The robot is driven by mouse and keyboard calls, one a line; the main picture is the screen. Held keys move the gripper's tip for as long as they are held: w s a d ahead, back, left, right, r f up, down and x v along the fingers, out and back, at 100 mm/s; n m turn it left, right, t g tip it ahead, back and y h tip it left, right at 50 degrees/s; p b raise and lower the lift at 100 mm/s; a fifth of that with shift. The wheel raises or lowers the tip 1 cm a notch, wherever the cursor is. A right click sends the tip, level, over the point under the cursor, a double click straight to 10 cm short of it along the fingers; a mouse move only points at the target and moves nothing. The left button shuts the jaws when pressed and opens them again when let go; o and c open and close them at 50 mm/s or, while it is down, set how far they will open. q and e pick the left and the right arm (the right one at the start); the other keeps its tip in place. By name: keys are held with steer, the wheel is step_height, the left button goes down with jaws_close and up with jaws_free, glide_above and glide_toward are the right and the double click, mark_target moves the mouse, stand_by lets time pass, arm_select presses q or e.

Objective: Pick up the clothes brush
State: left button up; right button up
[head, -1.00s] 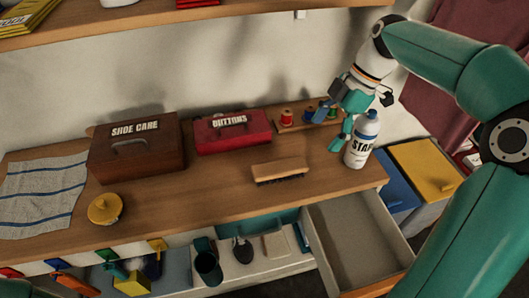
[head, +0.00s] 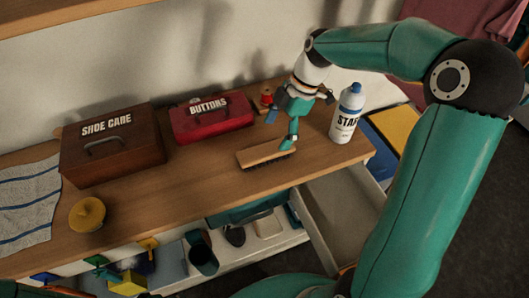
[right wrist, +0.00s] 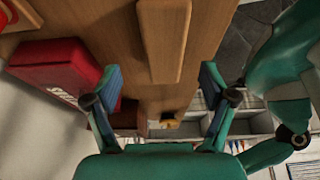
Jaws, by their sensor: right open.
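The clothes brush (head: 266,153) lies on the wooden counter, its wooden back up and its dark bristles down. My right gripper (head: 289,141) is at the brush's right end in the head view, with a finger overlapping it there. In the right wrist view the brush (right wrist: 164,38) lies beyond and between the two open fingers (right wrist: 160,90), which are apart from each other. Nothing is held between them. Whether a finger touches the brush I cannot tell. My left gripper is not in view.
A white bottle with a blue cap (head: 347,114) stands close right of my right gripper. A red buttons box (head: 212,118) and a brown shoe care box (head: 112,145) stand behind and left. An open drawer (head: 345,205) is below the counter's front.

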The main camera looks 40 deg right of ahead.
mark_target(266, 149)
steer(key=shift+a+f, duration=0.25)
steer(key=shift+f, duration=0.3)
steer(key=a+f, duration=0.1)
steer(key=f, duration=0.1)
steer(key=a+f+p, duration=0.1)
steer(key=shift+w+a+f, duration=0.1)
steer(key=shift+a+f, duration=0.3)
steer(key=shift+w+a+f, duration=0.1)
steer(key=shift+f, duration=0.25)
steer(key=shift+c, duration=0.3)
steer(key=c, duration=1.3)
steer(key=shift+o, duration=0.2)
steer(key=shift+r, duration=0.2)
